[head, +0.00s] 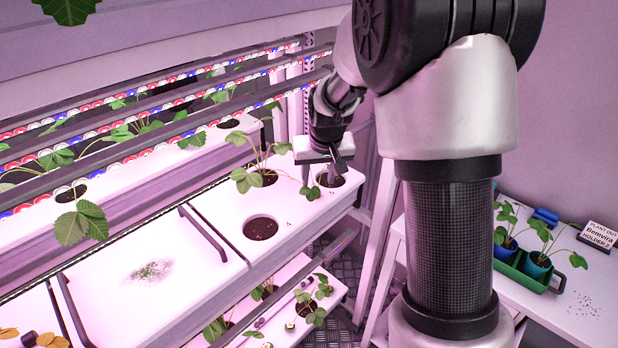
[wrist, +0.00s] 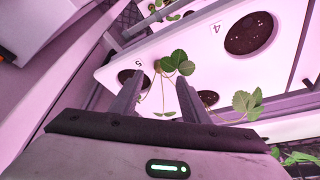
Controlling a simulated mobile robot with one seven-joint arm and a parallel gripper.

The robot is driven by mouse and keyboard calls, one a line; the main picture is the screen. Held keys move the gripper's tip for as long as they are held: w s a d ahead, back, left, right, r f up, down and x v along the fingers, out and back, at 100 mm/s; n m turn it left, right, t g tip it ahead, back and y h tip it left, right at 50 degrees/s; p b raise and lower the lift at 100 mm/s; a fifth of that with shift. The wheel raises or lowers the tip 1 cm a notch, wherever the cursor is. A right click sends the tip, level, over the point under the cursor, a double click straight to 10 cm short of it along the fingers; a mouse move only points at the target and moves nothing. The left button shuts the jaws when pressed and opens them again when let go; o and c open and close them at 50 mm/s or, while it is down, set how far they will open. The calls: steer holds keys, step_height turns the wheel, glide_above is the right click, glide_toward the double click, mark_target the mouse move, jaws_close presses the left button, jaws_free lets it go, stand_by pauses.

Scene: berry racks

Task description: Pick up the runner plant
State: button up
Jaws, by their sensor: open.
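My gripper (head: 333,160) is over the far right end of the white planter (head: 215,210) in the head view, close to a soil hole. In the wrist view my gripper (wrist: 158,82) is open. A small plant with green leaves (wrist: 178,63) and thin pale stems shows between and just beyond the fingers, not clasped. Whether it is the runner plant, I cannot tell. A leafy strawberry plant (head: 262,165) stands in a hole left of my gripper in the head view. More leaves (wrist: 246,104) show right of the fingers in the wrist view.
Holes marked 5 (wrist: 132,78) and 4 (wrist: 248,33) show soil. LED bars (head: 150,105) cross above the racks. A lower rack (head: 290,310) holds more plants. On the right table (head: 540,310), a green tray (head: 515,262) holds potted plants beside a sign (head: 599,236).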

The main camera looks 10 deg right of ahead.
mark_target(316, 191)
steer(key=shift+x, duration=0.85)
steer(key=p+x, duration=0.1)
steer(key=x, duration=0.4)
steer(key=c, duration=0.9)
